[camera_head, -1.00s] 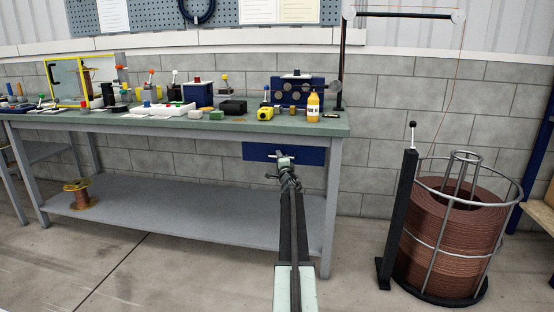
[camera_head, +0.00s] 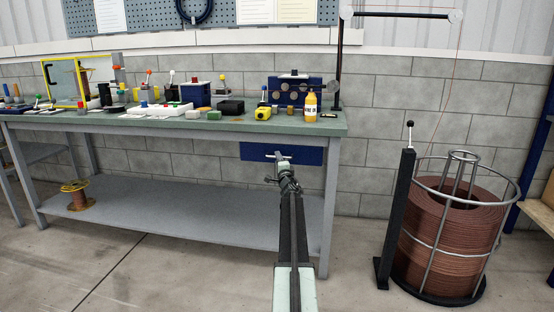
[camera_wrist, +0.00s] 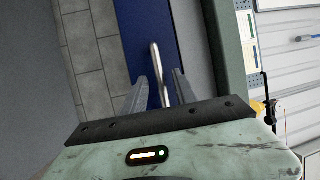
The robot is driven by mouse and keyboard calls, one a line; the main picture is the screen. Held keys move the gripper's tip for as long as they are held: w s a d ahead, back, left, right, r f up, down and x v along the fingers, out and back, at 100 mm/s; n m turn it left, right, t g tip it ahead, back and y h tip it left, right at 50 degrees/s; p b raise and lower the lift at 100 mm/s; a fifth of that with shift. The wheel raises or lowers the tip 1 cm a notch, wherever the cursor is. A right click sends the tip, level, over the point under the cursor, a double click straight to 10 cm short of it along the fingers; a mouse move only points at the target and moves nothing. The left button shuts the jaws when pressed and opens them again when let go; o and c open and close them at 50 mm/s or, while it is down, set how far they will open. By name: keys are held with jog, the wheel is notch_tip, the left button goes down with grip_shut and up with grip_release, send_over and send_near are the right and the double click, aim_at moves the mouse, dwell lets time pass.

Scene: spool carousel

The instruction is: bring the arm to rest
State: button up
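My gripper (camera_head: 284,166) is at the end of my outstretched arm, in front of the blue drawer (camera_head: 308,155) under the bench top. In the wrist view its two fingers (camera_wrist: 160,88) stand apart. The drawer's metal bar handle (camera_wrist: 158,72) runs between them, with gaps showing on both sides. The fingers look open and hold nothing. The handle also shows in the head view (camera_head: 270,157), just at the gripper's tip.
The green-topped workbench (camera_head: 235,127) carries several boxes, levers and a yellow bottle (camera_head: 310,107). A small spool (camera_head: 77,195) stands on its lower shelf (camera_head: 185,210). At right, a black post (camera_head: 396,220) stands beside a caged copper wire coil (camera_head: 450,235). Floor between is clear.

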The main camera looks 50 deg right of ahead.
jog(key=v, duration=0.5)
jog(key=shift+r, duration=0.1)
